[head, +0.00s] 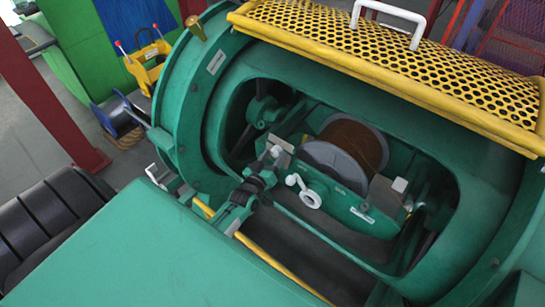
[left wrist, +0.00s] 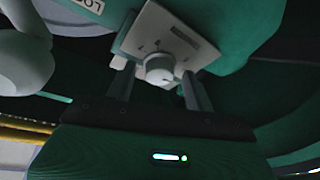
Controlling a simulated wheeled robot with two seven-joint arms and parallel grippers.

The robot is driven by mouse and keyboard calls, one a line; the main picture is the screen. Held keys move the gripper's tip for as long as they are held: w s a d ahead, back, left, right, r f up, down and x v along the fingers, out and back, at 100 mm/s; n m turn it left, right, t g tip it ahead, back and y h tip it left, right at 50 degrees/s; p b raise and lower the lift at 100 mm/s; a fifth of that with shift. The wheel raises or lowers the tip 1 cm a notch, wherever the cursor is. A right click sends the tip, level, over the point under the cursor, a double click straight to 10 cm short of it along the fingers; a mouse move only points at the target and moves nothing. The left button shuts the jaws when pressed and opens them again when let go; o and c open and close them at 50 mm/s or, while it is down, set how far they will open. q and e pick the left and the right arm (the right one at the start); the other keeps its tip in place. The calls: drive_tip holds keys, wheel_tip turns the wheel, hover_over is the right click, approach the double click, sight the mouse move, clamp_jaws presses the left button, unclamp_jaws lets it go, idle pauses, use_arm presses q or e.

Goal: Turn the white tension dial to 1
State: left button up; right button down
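The white tension dial (left wrist: 160,67) is a small round knob on a pale square plate (left wrist: 150,30) in the left wrist view. Small dark marks surround it, too small to read; I cannot tell which one it points at. My left gripper (left wrist: 160,80) is open, with one finger on each side of the dial and visible gaps to it. In the head view the dial (head: 276,151) is a small white spot at the tip of my left gripper (head: 268,164), inside the machine's opening. My right gripper is not in view.
A white lever handle (head: 305,191) stands right of my left gripper; its rounded end (left wrist: 22,62) looms at the left in the wrist view. Behind it sits a brown-wound spool (head: 350,150). The green housing rim (head: 208,125) and a yellow perforated guard (head: 390,55) surround the opening.

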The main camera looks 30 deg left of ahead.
use_arm(q)
drive_tip(key=shift+s, duration=0.1)
drive_tip(key=s+d+b, duration=0.1)
drive_tip(key=s+b, duration=0.1)
drive_tip(key=s, duration=1.1)
drive_tip(key=shift+s+d, duration=0.3)
drive_tip(key=shift+d, duration=0.1)
